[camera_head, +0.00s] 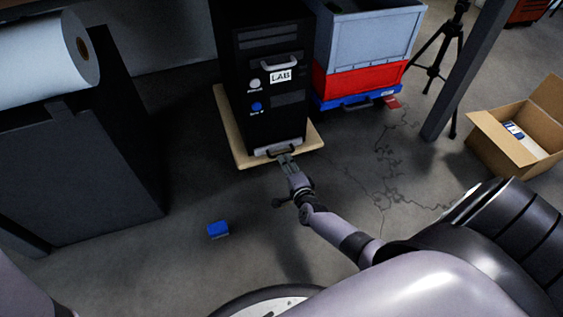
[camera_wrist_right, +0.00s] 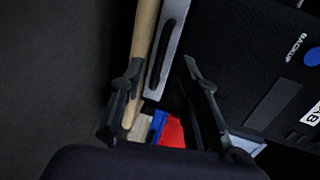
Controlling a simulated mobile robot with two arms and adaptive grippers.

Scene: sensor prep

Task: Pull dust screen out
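The dust screen (camera_head: 262,152) is a pale grey strip at the foot of the black LAB computer tower (camera_head: 262,125), with a dark handle (camera_head: 281,150) on its front. In the right wrist view the pale strip (camera_wrist_right: 180,30) and its long dark handle (camera_wrist_right: 166,55) lie ahead, between the lines of my two fingers. My right gripper (camera_head: 286,159) is just in front of the handle; its fingers are apart in the wrist view (camera_wrist_right: 161,63). I cannot tell whether they touch the handle. My left gripper is not in view.
The tower stands on a wooden board (camera_head: 243,158). A blue block (camera_head: 218,229) lies on the floor. Stacked grey (camera_head: 365,40) and red (camera_head: 350,82) crates, a tripod (camera_head: 437,60) and an open cardboard box (camera_head: 490,150) are to the right. Cracked floor before the tower is mostly clear.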

